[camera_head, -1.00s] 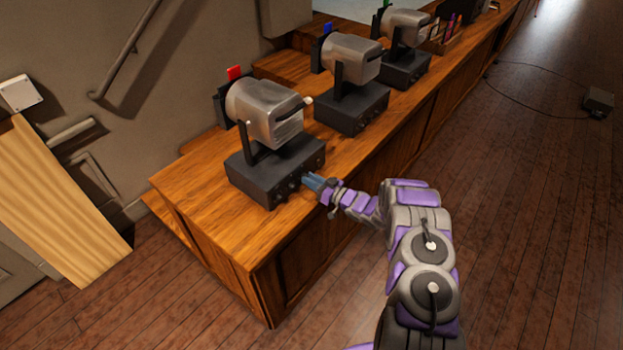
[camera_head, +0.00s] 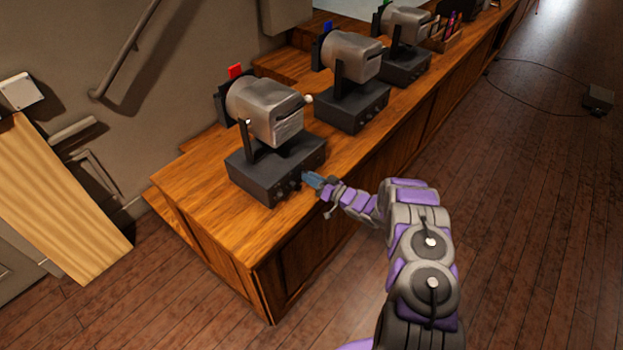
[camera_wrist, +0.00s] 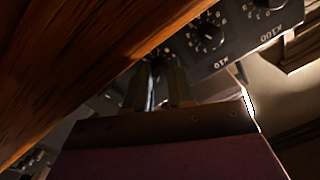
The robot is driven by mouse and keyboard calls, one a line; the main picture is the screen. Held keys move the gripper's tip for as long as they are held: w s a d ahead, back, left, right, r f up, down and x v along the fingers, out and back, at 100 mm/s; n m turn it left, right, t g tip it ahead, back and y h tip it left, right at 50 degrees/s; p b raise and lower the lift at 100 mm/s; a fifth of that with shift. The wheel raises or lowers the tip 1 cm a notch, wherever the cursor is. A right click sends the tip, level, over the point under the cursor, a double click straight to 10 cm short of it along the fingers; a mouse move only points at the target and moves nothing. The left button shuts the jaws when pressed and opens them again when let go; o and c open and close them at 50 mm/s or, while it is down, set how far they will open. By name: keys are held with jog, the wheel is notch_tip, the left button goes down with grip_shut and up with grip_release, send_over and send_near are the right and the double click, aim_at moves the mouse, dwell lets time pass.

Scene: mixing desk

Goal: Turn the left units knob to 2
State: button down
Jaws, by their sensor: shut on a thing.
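The leftmost mixer (camera_head: 268,112), with a red flag, stands on a dark control box (camera_head: 262,172) at the near end of the desk. My gripper (camera_head: 308,179) is at the right end of the box's knob front. In the wrist view my fingers (camera_wrist: 160,88) are shut on a dark knob (camera_wrist: 158,62), which they partly hide; its pointer and setting cannot be read. Beside it are the X10 knob (camera_wrist: 208,38) and the X100 knob (camera_wrist: 268,4), both free of the gripper.
Two similar mixers, with a blue flag (camera_head: 327,27) and a green flag, stand further along the wooden desk (camera_head: 200,200). The desk's front edge runs close under my gripper. The floor to the right (camera_head: 530,220) is clear, apart from a box with a cable (camera_head: 599,98).

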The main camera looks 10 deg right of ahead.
jog(key=c, duration=1)
grip_release()
jog(key=shift+w+d, duration=0.1)
jog(key=shift+d, duration=0.05)
jog(key=p+v, duration=0.2)
jog(key=v, duration=1.5)
jog(key=shift+d+f, duration=0.1)
jog(key=shift+d, duration=0.1)
